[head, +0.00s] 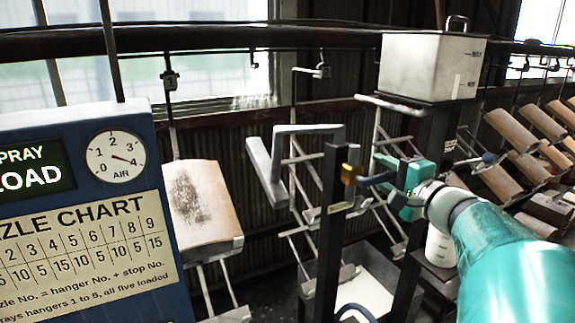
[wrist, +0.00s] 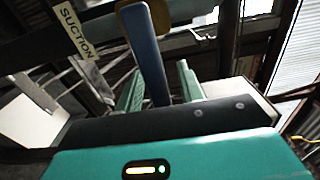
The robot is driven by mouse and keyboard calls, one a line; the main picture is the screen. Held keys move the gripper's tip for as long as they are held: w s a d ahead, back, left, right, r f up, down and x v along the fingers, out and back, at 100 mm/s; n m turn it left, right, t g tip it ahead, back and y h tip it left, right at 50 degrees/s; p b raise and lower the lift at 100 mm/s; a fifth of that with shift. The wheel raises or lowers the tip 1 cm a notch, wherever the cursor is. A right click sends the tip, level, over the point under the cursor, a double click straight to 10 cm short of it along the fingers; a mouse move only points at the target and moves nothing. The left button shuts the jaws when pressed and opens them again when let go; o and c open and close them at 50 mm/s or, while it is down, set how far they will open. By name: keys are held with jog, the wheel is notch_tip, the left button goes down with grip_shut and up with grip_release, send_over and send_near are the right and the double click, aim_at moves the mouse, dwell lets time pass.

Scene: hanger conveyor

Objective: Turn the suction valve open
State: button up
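The suction valve shows in the head view as a brass body (head: 350,174) on a dark upright post, with a blue lever (head: 376,181) pointing right toward my gripper (head: 393,174). In the wrist view the blue lever (wrist: 147,55) hangs down from the yellow brass body (wrist: 160,14), and its lower end lies between the two green fingers of my gripper (wrist: 162,88). The fingers are apart, with a gap on the right side of the lever. I cannot tell whether the left finger touches it. A "SUCTION" label (wrist: 76,30) is to the left of the lever.
A blue panel (head: 80,215) with an air gauge (head: 116,156) stands at the left. A metal tank (head: 430,66) sits above and behind my gripper. Hangers with curved tiles (head: 203,205) hang from the overhead rail (head: 220,38). A grey bent arm (head: 275,160) is left of the post.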

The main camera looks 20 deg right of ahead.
jog(key=shift+s, duration=0.1)
grip_shut()
jog(key=shift+r, duration=0.15)
jog(key=shift+a+r+n, duration=0.4)
jog(key=shift+r+n, duration=0.35)
jog(key=shift+n, duration=1)
jog(key=shift+a+r+n, duration=0.45)
jog(key=shift+r+n, duration=0.35)
jog(key=shift+n, duration=0.9)
jog(key=shift+a+r+n, duration=0.4)
jog(key=shift+r+n, duration=0.35)
jog(key=shift+n, duration=1)
